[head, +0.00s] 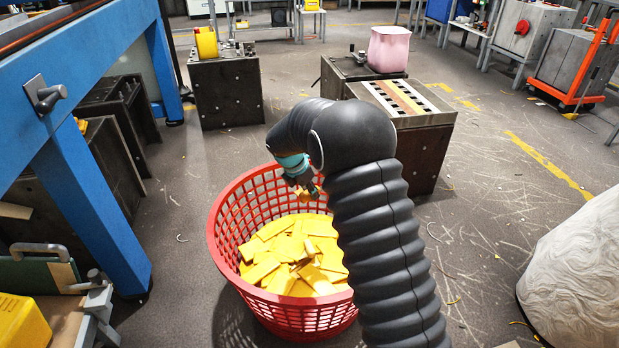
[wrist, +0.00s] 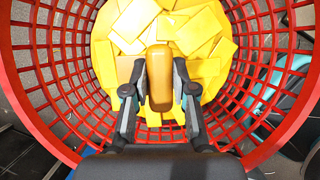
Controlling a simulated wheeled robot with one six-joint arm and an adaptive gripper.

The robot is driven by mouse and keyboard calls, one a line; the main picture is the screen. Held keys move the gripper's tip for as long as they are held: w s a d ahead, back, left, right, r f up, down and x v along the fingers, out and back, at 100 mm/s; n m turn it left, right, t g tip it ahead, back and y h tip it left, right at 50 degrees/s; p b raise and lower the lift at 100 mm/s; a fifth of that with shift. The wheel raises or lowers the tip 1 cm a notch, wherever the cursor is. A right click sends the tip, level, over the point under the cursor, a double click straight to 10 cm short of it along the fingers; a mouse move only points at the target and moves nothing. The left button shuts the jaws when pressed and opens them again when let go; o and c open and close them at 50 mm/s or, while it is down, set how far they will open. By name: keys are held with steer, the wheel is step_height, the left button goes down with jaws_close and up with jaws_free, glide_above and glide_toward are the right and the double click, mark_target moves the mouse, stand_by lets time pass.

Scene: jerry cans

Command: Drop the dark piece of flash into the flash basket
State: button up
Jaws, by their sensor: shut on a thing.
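My gripper (wrist: 160,105) is shut on a dark amber piece of flash (wrist: 159,75), seen in the wrist view between the two fingers. The piece is browner than the yellow pieces below it. The red flash basket (head: 228,262) stands on the floor, and its rim (wrist: 292,112) surrounds the gripper in the wrist view. Several flat yellow pieces (head: 285,262) lie in the basket. In the head view my gripper (head: 308,189) points down over the basket opening, partly hidden by my dark arm, and only a little of the held piece shows.
A blue frame (head: 95,205) stands close left of the basket. A dark block with a striped top (head: 425,155) stands behind it to the right, with a pink container (head: 388,50) near. A pale wrapped bulk (head: 580,270) is at right. Floor between is mostly clear.

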mark_target(303, 193)
steer(key=shift+w+f, duration=0.1)
step_height(303, 193, down, 6)
steer(key=shift+r+b, duration=0.1)
steer(key=shift+b, duration=0.25)
steer(key=o, duration=1)
steer(key=shift+r, duration=0.15)
steer(key=v, duration=1.1)
steer(key=shift+a+r, duration=0.1)
steer(key=shift+r, duration=0.25)
